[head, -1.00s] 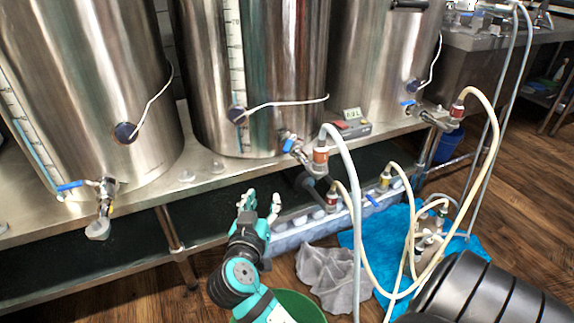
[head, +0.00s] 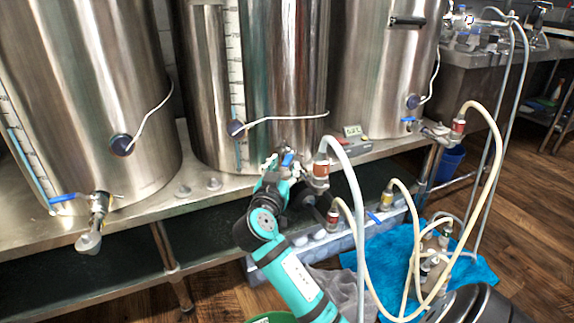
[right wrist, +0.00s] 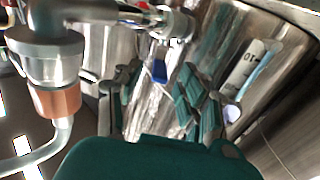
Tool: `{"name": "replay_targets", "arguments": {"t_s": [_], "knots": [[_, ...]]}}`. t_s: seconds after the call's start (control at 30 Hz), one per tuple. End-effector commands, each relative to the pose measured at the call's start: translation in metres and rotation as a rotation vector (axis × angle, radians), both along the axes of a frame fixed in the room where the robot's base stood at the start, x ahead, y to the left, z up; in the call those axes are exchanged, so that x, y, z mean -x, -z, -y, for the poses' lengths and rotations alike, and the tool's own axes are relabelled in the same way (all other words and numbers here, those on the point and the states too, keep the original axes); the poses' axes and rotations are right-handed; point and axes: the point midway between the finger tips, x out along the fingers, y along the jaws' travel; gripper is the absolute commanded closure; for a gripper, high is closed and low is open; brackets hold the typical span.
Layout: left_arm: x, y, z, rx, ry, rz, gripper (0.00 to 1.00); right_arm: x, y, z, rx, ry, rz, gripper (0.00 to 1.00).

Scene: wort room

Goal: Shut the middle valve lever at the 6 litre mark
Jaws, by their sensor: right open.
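The middle steel kettle (head: 292,70) stands on the steel bench. Its blue valve lever (head: 288,159) is at the kettle's lower front, beside my right gripper (head: 277,172). In the right wrist view, the lever (right wrist: 159,71) shows between the open, empty fingers of the gripper (right wrist: 160,100), farther off than the fingertips; contact cannot be told. A hose fitting with a copper-coloured band (right wrist: 57,100) is close on the left. The middle kettle's level scale (head: 233,80) has a blue column low down; its marks are too small to read. My left gripper is not in view.
Left kettle (head: 85,80) and right kettle (head: 375,60) flank the middle one, with their own blue levers. A pale hose (head: 350,175) arches just right of my gripper. A small display (head: 352,131) sits on the bench. Hoses and a blue cloth (head: 470,262) lie at the right.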

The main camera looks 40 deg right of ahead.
Motion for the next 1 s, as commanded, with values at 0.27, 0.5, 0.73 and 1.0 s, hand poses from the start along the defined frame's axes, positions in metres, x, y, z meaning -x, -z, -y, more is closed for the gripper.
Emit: {"name": "replay_targets", "arguments": {"t_s": [0.27, 0.5, 0.73, 1.0], "knots": [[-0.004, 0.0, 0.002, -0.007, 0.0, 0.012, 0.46, -0.017, 0.0, 0.025, 0.001, 0.0, 0.0, 0.6], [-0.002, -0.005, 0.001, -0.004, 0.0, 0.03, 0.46, -0.018, 0.0, 0.028, 0.0, 0.0, 0.0, 0.6], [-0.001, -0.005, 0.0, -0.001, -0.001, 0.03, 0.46, -0.018, 0.0, 0.027, 0.001, 0.0, -0.001, 0.79], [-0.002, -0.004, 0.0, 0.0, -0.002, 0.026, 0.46, -0.018, 0.0, 0.027, 0.0, 0.0, 0.0, 1.0]]}}
